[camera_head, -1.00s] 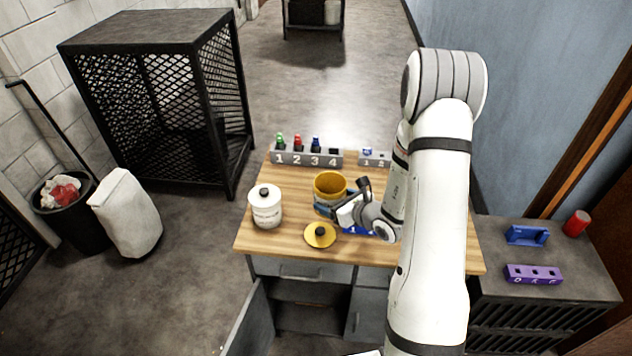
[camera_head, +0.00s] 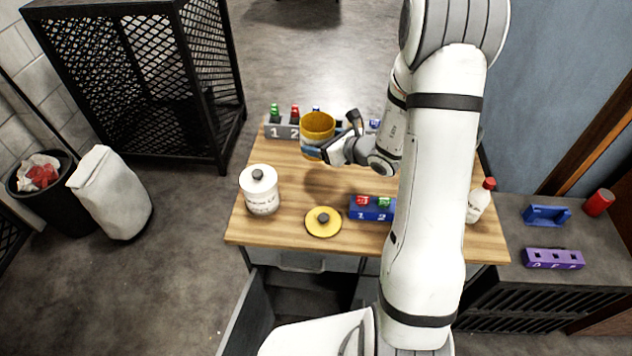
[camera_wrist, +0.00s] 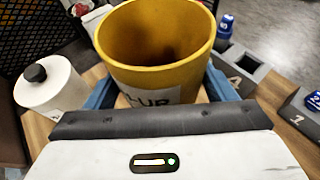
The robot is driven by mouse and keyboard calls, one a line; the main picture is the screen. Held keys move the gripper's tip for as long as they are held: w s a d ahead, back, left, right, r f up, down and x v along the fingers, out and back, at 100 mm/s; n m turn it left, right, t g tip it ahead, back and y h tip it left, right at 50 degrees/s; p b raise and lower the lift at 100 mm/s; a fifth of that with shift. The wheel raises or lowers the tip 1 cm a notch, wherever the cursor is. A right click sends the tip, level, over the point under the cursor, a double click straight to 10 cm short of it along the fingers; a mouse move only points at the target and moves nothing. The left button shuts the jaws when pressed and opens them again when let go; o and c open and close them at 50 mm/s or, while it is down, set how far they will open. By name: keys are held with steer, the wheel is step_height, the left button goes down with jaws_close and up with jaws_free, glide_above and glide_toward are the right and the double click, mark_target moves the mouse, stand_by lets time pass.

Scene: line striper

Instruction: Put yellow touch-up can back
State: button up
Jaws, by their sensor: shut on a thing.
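My gripper (camera_head: 318,153) is shut around a yellow open-topped canister (camera_head: 318,126) and holds it upright above the table, near the grey numbered rack (camera_head: 277,132). In the wrist view the canister (camera_wrist: 160,45) sits between the blue fingers; its label is partly hidden, and the visible inside holds nothing I can make out. A yellow lid with a dark knob (camera_head: 323,221) lies on the table. I see no separate small yellow can. The grey rack holds green, red and blue cans; its slot 4 (camera_wrist: 245,68) looks empty in the wrist view.
A white lidded canister (camera_head: 260,190) stands at the left. A blue rack (camera_head: 371,210) with red and green items is at front, a white bottle with a red cap (camera_head: 480,200) at right. A side cabinet holds a purple rack (camera_head: 553,259), a blue holder (camera_head: 546,215) and a red can (camera_head: 598,202).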

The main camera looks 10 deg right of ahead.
steer(key=b, duration=0.4)
steer(key=shift+w+d+f+y, duration=0.25)
steer(key=shift+w+f+y, duration=0.05)
steer(key=shift+f, duration=0.1)
steer(key=b, duration=0.2)
steer(key=r+b, duration=0.1)
steer(key=b, duration=0.1)
steer(key=shift+s+d+r+n+b, duration=0.2)
steer(key=shift+d+r+n+b, duration=0.1)
steer(key=shift+b, duration=0.1)
step_height(320, 180, down, 10)
steer(key=shift+r+b, duration=0.15)
steer(key=shift+b, duration=0.25)
steer(key=shift+f, duration=0.25)
steer(key=o, duration=1.3)
steer(key=shift+r, duration=0.1)
steer(key=shift+c, duration=0.2)
